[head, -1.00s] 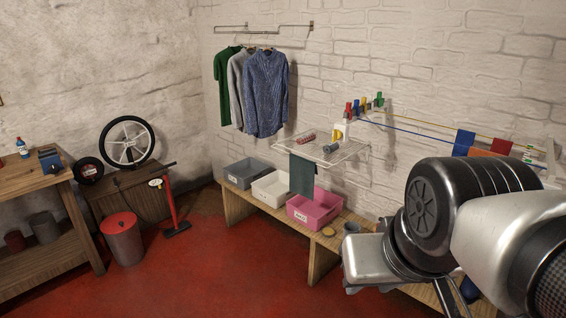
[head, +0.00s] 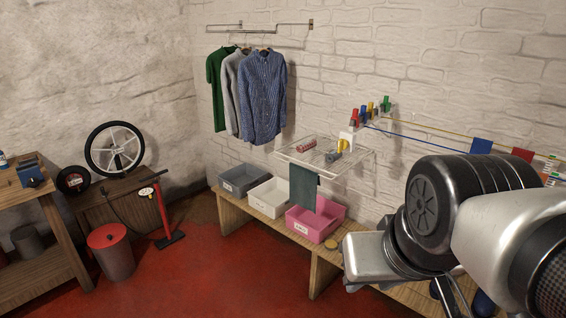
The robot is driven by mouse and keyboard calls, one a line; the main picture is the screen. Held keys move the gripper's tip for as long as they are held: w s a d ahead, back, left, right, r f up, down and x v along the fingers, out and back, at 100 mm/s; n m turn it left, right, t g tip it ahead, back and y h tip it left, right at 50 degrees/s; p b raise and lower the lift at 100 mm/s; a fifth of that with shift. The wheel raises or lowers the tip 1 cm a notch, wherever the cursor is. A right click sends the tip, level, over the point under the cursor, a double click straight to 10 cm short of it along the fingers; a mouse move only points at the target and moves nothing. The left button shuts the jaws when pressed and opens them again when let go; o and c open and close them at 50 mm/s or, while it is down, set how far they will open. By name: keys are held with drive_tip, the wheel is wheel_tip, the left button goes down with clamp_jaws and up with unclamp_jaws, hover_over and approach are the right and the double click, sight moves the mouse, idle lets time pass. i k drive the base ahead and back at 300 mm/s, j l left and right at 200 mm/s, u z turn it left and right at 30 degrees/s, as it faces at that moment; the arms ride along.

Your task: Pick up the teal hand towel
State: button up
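The teal hand towel (head: 304,189) hangs down from the front edge of the wire drying rack (head: 325,152) on the back wall. The fingers do not show, so I cannot see whether my gripper is open or shut. The arm is to the right of the towel and apart from it in the picture.
A low wooden bench (head: 231,213) under the rack holds the pink bin, a white bin (head: 268,198) and a grey bin (head: 243,178). Shirts (head: 262,98) hang at the back. A red pump (head: 165,212) and a lidded can (head: 112,252) stand left. Red floor (head: 220,275) is clear in front.

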sight(303, 182)
drive_tip(key=i+j, duration=0.15)
drive_tip(key=i, duration=0.3)
drive_tip(key=i+j+z, duration=0.1)
drive_tip(key=i, duration=0.4)
drive_tip(key=i+j, duration=0.3)
drive_tip(key=i, duration=0.15)
drive_tip(key=i+j+z, duration=0.25)
drive_tip(key=i+j, duration=0.2)
drive_tip(key=i, duration=0.2)
drive_tip(key=i+j+z, duration=0.3)
drive_tip(key=i+j, duration=0.2)
drive_tip(key=i+l+u, duration=0.1)
drive_tip(key=u, duration=0.25)
